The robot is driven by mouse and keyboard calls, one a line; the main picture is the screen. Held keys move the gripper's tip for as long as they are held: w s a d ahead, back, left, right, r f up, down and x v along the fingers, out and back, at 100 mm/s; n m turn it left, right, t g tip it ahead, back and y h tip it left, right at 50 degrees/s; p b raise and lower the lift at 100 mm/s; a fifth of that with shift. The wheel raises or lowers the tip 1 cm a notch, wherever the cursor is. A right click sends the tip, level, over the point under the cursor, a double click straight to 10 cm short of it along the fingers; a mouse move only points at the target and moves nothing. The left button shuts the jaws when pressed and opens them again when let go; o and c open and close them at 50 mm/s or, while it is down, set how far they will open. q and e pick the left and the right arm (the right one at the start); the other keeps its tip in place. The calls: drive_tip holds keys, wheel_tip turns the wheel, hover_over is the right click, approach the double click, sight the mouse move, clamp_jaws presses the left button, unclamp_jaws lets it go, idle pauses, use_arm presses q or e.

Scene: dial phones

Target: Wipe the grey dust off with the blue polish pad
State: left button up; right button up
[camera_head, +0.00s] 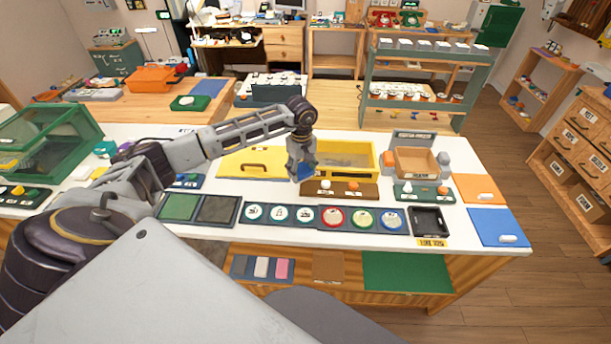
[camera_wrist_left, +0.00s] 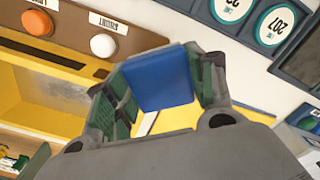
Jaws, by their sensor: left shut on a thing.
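My left gripper (camera_head: 302,166) points down at the left end of an open yellow box (camera_head: 368,174) on the white table. It is shut on the blue polish pad (camera_head: 304,174). The pad (camera_wrist_left: 160,78) shows clearly between the green-lined fingers in the left wrist view. Grey dust (camera_head: 348,160) lies as a smudged patch inside the box, to the right of the gripper. The patch (camera_wrist_left: 62,92) also shows at the left of the left wrist view. The pad looks apart from the dust. My right gripper is not in view.
A brown strip with a white and an orange knob (camera_head: 353,186) stands in front of the box. A yellow lid with a handle (camera_head: 250,163) lies left of it. A row of round labelled dials (camera_head: 307,214) runs along the front. A cardboard-coloured bin (camera_head: 415,162) stands at right.

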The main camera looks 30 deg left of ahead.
use_arm(q)
drive_tip(key=n, duration=0.1)
drive_tip(key=a+n, duration=0.1)
drive_tip(key=shift+w+r+n, duration=0.1)
drive_tip(key=shift+r+n, duration=0.1)
drive_tip(key=shift+n, duration=0.1)
drive_tip(key=n, duration=0.2)
drive_tip(key=a+n, duration=0.1)
drive_tip(key=n, duration=0.1)
drive_tip(key=shift+r, duration=0.1)
drive_tip(key=shift+w+n, duration=0.2)
drive_tip(key=shift+n, duration=0.6)
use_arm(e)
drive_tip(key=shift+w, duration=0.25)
use_arm(q)
drive_tip(key=shift+w+a+n, duration=0.1)
drive_tip(key=shift+w+n, duration=0.05)
drive_tip(key=shift+n, duration=0.15)
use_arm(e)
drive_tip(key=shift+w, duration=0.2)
